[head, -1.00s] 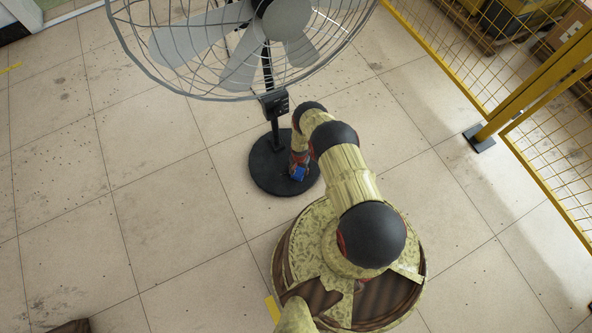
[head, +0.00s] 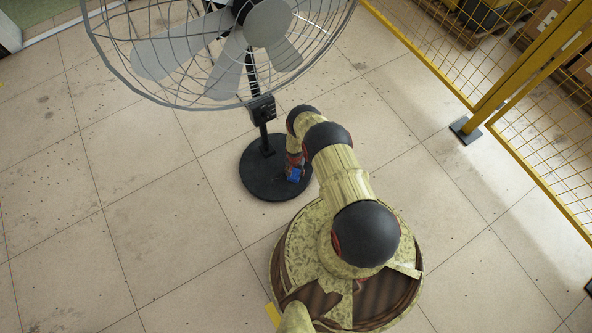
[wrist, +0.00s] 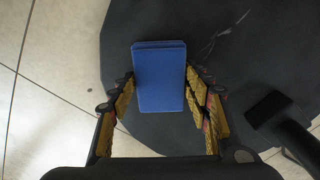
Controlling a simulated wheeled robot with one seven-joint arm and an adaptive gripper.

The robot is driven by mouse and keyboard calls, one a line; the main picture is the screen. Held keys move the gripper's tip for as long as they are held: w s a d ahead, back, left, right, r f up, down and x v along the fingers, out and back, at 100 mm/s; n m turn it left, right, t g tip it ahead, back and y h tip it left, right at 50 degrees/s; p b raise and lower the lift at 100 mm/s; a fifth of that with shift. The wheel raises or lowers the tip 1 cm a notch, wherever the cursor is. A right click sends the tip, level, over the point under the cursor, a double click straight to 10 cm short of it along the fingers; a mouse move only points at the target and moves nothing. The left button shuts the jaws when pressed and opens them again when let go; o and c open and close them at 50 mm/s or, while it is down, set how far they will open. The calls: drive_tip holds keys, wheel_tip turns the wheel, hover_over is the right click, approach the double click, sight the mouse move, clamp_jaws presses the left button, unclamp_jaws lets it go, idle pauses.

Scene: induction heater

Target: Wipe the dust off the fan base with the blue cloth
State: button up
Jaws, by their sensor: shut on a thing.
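The round black fan base (head: 262,180) lies on the floor at the middle of the head view, under the pole of the grey caged fan (head: 225,45). The base also fills much of the wrist view (wrist: 240,60), with pale smudges on its upper part. My gripper (wrist: 160,85) is shut on the blue cloth (wrist: 160,75), a flat folded rectangle between the fingers, over the base. In the head view the cloth (head: 295,175) shows as a small blue patch above the base's right part, partly hidden by my arm. I cannot tell whether it touches the base.
The fan pole's foot (wrist: 270,108) stands to the right of the cloth in the wrist view. A yellow mesh fence (head: 490,85) runs along the right, with boxes behind it. The tiled floor (head: 120,220) left of the base is clear.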

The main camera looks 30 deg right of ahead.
sight(274, 187)
drive_tip(key=shift+a+r, duration=0.1)
drive_tip(key=shift+a, duration=1.25)
drive_tip(key=shift+a+f, duration=0.15)
drive_tip(key=shift+a, duration=2.55)
drive_tip(key=shift+a+f, duration=0.1)
drive_tip(key=shift+a, duration=2.6)
drive_tip(key=shift+w+r, duration=0.1)
drive_tip(key=shift+w, duration=0.95)
drive_tip(key=shift+d+r, duration=0.15)
drive_tip(key=shift+d, duration=7.1)
drive_tip(key=shift+a, duration=0.1)
